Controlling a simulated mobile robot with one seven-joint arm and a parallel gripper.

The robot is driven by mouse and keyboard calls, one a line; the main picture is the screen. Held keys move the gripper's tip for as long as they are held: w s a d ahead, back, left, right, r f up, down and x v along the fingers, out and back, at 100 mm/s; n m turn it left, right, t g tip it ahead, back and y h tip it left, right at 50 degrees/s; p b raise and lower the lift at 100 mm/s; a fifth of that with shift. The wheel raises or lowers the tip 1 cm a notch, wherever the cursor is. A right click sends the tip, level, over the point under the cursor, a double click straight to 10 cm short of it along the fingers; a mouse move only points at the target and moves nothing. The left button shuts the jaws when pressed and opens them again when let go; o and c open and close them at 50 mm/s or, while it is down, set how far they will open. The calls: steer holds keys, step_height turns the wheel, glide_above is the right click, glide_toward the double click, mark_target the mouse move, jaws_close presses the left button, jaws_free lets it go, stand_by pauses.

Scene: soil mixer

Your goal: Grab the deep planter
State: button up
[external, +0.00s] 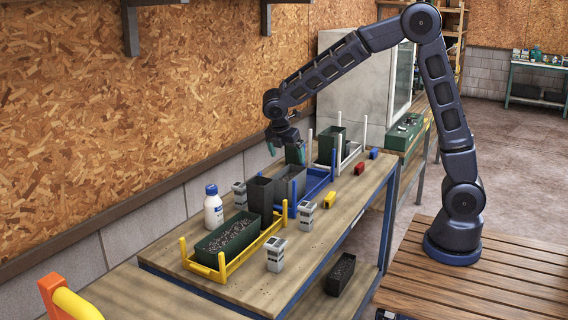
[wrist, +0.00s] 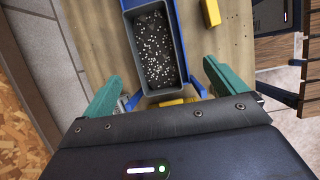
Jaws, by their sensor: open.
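Two tall planters stand mid-bench in the external view: a dark one (external: 260,197) and a grey one (external: 284,184) at the blue rack (external: 316,183). I cannot tell for sure which is the deep planter. In the wrist view a grey planter (wrist: 130,52) holding dark soil with white specks lies ahead, between the lines of my fingers. The blue rack (wrist: 113,42) runs beside it. My gripper (external: 285,152) is open and empty, above and slightly behind the grey planter. Its teal fingers show on both sides in the wrist view (wrist: 163,72), apart from the planter.
A yellow rack (external: 222,272) holds a long green planter (external: 228,238) with soil. A white bottle (external: 213,208) and several small grey-white blocks (external: 276,254) stand nearby. Another green planter (external: 331,144) is behind. Yellow (external: 329,200) and red (external: 359,168) blocks lie right; the bench's right side is mostly clear.

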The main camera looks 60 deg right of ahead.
steer(key=f, duration=0.1)
glide_above(289, 179)
steer(key=a, duration=0.2)
steer(key=f, duration=0.4)
steer(key=shift+s+f, duration=0.3)
steer(key=shift+f, duration=0.1)
steer(key=shift+w+x, duration=0.15)
steer(key=shift+x, duration=1.1)
steer(key=shift+w+x, duration=0.15)
steer(key=shift+x, duration=1.15)
steer(key=shift+a+f, duration=0.1)
steer(key=shift+f, duration=0.2)
steer(key=shift+c, duration=0.5)
steer(key=c, duration=1.2)
